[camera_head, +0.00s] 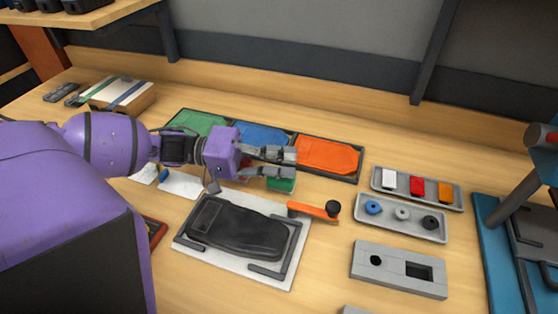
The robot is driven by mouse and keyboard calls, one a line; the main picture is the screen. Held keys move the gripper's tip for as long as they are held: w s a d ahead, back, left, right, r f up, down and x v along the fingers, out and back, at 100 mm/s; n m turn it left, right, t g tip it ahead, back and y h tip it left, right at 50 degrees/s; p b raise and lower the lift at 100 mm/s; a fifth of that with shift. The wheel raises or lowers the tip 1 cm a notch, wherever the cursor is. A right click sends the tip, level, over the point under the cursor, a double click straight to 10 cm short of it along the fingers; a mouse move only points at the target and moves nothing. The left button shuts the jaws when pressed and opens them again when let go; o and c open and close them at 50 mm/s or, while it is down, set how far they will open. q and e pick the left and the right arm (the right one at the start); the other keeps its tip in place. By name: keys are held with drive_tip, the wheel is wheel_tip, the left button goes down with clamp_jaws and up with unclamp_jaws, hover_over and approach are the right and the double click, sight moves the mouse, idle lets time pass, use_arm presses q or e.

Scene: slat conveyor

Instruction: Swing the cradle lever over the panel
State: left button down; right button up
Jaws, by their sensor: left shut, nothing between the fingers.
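The cradle (190,241) is a light grey plate with dark corner brackets, lying on the wooden bench. A black panel (238,228) lies in it. An orange lever (308,210) with a black knob (333,208) sits at the cradle's upper right corner and points right, away from the panel. My left gripper (290,162) is shut and empty, behind the cradle and above the lever, with its fingers pointing right. A small green thing (282,184) shows just below its fingers. My right gripper is not in view.
Green (199,123), blue (262,136) and orange (328,155) mats lie behind my gripper. Two grey trays (443,234) with small parts and a grey block (398,270) with holes stand at the right. A blue-based press stands at the far right edge. Bare wood lies right of the lever.

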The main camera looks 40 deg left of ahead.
use_arm(q)
drive_tip(key=x, duration=0.6)
drive_tip(key=shift+d, duration=0.25)
drive_tip(key=shift+s+d+f, duration=0.15)
drive_tip(key=shift+s+d, duration=0.55)
drive_tip(key=shift+s, duration=0.15)
drive_tip(key=shift+s+d+f+p, duration=0.1)
drive_tip(key=shift+s+d+p, duration=0.25)
drive_tip(key=shift+s, duration=0.15)
drive_tip(key=shift+d+f, duration=0.1)
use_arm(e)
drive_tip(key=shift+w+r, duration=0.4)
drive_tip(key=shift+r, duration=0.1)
use_arm(q)
drive_tip(key=shift+s, duration=0.1)
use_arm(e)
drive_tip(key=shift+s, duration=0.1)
